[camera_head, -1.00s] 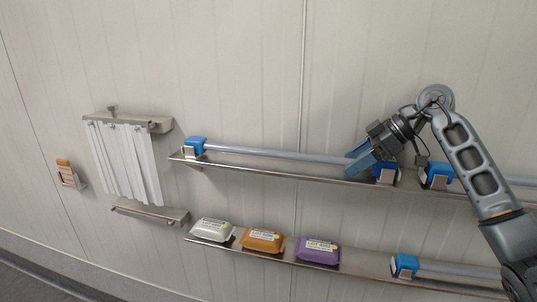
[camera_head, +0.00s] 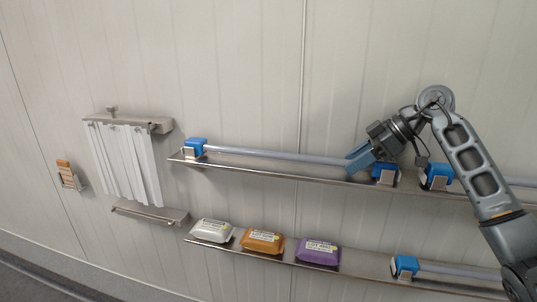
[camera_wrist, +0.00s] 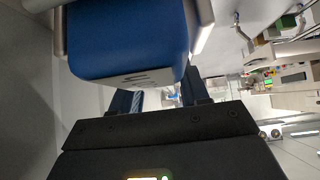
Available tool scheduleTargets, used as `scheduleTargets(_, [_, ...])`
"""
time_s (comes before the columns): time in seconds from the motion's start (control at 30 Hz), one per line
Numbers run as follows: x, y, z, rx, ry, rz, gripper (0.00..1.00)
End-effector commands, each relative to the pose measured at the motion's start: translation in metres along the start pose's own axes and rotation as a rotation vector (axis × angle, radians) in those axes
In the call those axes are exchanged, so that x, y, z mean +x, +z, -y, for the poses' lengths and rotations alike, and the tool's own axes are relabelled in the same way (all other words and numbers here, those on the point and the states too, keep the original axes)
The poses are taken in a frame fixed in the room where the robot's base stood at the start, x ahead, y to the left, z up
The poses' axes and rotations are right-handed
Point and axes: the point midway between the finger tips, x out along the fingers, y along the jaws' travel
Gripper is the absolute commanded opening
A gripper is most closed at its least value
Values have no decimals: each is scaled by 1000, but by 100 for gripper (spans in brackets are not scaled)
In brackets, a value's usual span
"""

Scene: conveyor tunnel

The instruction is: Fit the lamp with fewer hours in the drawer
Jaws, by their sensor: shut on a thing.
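A long lamp (camera_head: 270,153) with a pale tube and blue end caps lies along the upper shelf (camera_head: 250,173). My gripper (camera_head: 357,160) is shut on this lamp near its right cap (camera_head: 384,173). In the wrist view, a blue cap (camera_wrist: 130,40) fills the top and has a small printed face, too oblique to read. A second lamp's blue cap (camera_head: 437,177) stands further right on the shelf, its tube partly behind my arm. Another lamp (camera_head: 404,265) lies on the lower shelf, running right behind my arm. No hours can be read. No drawer can be made out.
White, orange (camera_head: 262,241) and purple (camera_head: 318,251) labelled packs sit on the lower shelf. A white strip curtain (camera_head: 127,163) hangs at left, with a small holder (camera_head: 69,178) beyond it. The wall between is bare.

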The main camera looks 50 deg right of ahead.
Motion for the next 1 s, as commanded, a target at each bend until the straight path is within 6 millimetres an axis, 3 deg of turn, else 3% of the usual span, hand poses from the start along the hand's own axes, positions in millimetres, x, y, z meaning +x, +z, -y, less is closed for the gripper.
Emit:
scheduleTargets(0.27, [1, 1, 0, 2, -3, 3, 0])
scheduleTargets(1.0, [-12, -13, 0, 0, -1, 1, 0])
